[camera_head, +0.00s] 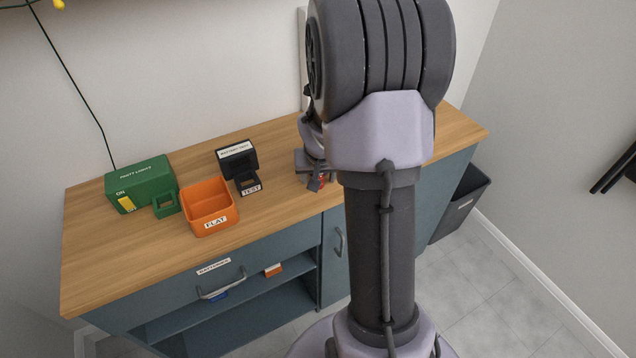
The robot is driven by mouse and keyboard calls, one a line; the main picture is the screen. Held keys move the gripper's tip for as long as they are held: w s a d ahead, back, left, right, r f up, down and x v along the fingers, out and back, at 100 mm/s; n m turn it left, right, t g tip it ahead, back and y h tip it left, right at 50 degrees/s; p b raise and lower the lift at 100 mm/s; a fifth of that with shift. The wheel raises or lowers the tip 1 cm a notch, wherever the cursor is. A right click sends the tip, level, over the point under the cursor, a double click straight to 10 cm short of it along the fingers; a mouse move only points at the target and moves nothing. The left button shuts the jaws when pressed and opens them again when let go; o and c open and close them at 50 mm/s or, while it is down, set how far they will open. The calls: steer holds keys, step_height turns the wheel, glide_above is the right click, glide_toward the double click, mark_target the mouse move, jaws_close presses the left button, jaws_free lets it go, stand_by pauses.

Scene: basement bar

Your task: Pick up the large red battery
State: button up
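My gripper (315,182) is low over the wooden counter, just right of the black tester box labelled TEST. My own arm covers much of it, and it is small in the picture. A small patch of red (322,181) shows at its fingertips. This may be the large red battery, but I cannot tell its shape or whether the fingers are closed on it. No other red battery is visible.
On the counter (150,240) stand a green box (141,182), an orange bin labelled FLAT (207,206) and the black tester (237,160). A drawer labelled BATTERIES (250,268) and an open shelf are below. The counter's front left is clear.

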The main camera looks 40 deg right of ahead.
steer(key=shift+w+d+f, duration=0.1)
steer(key=shift+w+f, duration=0.1)
steer(key=shift+f, duration=0.15)
steer(key=shift+s+r, duration=0.1)
steer(key=shift+r, duration=0.05)
steer(key=shift+c, duration=1)
jaws_close()
steer(key=shift+r, duration=0.1)
